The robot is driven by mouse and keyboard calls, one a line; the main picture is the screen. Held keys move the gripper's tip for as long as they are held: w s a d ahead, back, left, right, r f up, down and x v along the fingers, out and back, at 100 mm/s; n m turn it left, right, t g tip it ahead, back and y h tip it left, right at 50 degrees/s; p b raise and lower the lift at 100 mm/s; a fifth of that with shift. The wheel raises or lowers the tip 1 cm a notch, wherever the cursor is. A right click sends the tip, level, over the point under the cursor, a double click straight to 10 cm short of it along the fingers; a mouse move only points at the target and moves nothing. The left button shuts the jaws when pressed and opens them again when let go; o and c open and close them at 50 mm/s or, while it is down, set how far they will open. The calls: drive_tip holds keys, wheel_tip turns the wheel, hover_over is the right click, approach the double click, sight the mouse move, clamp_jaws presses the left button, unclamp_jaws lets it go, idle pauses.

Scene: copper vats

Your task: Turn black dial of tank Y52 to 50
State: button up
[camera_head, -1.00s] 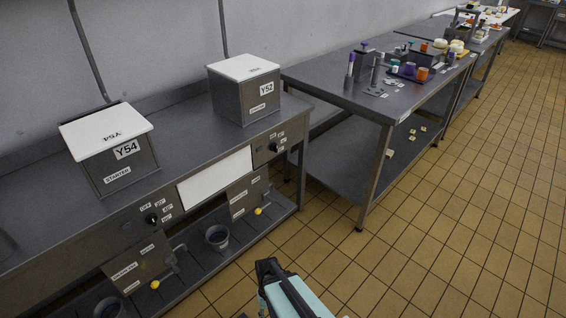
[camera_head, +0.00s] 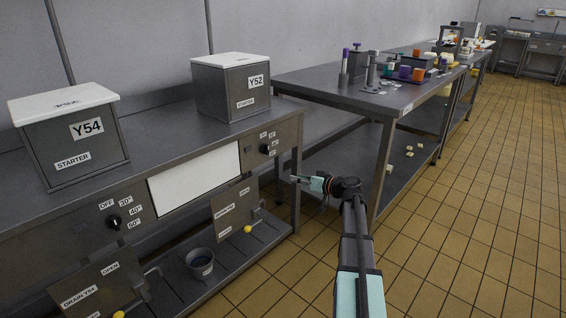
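Tank Y52 (camera_head: 231,92) is a grey box with a white lid, labelled Y52 and STARTER, on the steel counter. Its black dial (camera_head: 265,149) is on the counter's front panel below it, at the right end, with small markings around it that are too small to read. My gripper (camera_head: 293,180) reaches in from the right, in front of the panel's right end. It is a little right of and below the dial, and appears apart from it. Its fingers are too small to tell whether they are open or shut.
Tank Y54 (camera_head: 70,135) and its black dial (camera_head: 113,222) are at the left. A drain panel (camera_head: 235,209) with a yellow-tipped lever and a bucket (camera_head: 200,263) are below. A steel table (camera_head: 345,99) with lab items stands right of the counter. The tiled floor (camera_head: 460,220) is open.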

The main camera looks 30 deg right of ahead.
wheel_tip(320, 180, up, 5)
drive_tip(key=w+d+n+t, duration=0.2)
drive_tip(key=n+b, duration=0.2)
approach(268, 148)
drive_tip(key=shift+t, duration=0.3)
drive_tip(key=x, duration=0.8)
drive_tip(key=shift+w+a+f, duration=0.1)
drive_tip(key=shift+w+f, duration=0.2)
drive_tip(key=shift+f, duration=0.05)
clamp_jaws()
